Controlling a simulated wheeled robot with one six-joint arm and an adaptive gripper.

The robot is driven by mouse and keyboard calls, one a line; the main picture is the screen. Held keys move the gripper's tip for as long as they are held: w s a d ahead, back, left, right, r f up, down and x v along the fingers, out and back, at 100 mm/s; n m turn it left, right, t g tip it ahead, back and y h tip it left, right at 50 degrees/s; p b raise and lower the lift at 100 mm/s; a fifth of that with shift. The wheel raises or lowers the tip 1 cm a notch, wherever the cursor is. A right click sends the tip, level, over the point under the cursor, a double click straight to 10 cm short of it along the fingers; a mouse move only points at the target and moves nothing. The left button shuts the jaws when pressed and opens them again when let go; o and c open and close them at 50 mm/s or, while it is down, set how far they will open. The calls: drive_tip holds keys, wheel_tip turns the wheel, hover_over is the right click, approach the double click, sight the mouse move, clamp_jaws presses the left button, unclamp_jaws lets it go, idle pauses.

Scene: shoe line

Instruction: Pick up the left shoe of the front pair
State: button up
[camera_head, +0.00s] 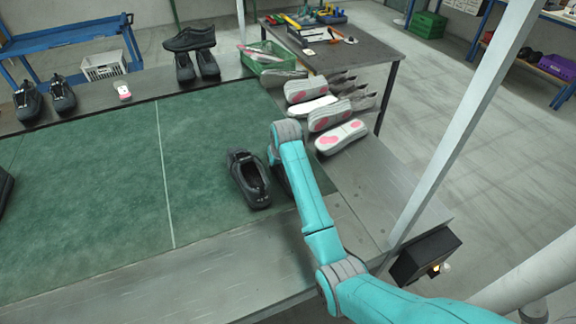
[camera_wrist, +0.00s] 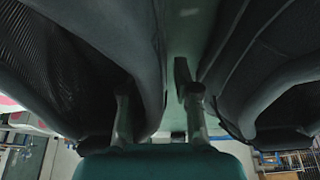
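The front pair is two black shoes on the green mat. One shoe (camera_head: 248,180) shows left of my arm in the head view, its opening facing up. The other is mostly hidden behind my arm there. In the wrist view, one dark shoe (camera_wrist: 80,60) fills the left side and another (camera_wrist: 265,60) the right, with a strip of green mat between. My gripper (camera_wrist: 158,108) is low between them, its fingers apart. The left finger overlaps the left-hand shoe's side; the right finger is over the gap. I cannot tell whether either touches. The gripper is hidden in the head view.
Black shoes (camera_head: 190,40) stand at the back, others (camera_head: 62,94) at the back left. A green basket (camera_head: 268,57) is behind. A metal post (camera_head: 465,115) rises at the right. The mat's middle (camera_head: 120,170) is clear.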

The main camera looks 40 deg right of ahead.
clamp_jaws()
drive_tip(key=shift+r, duration=0.15)
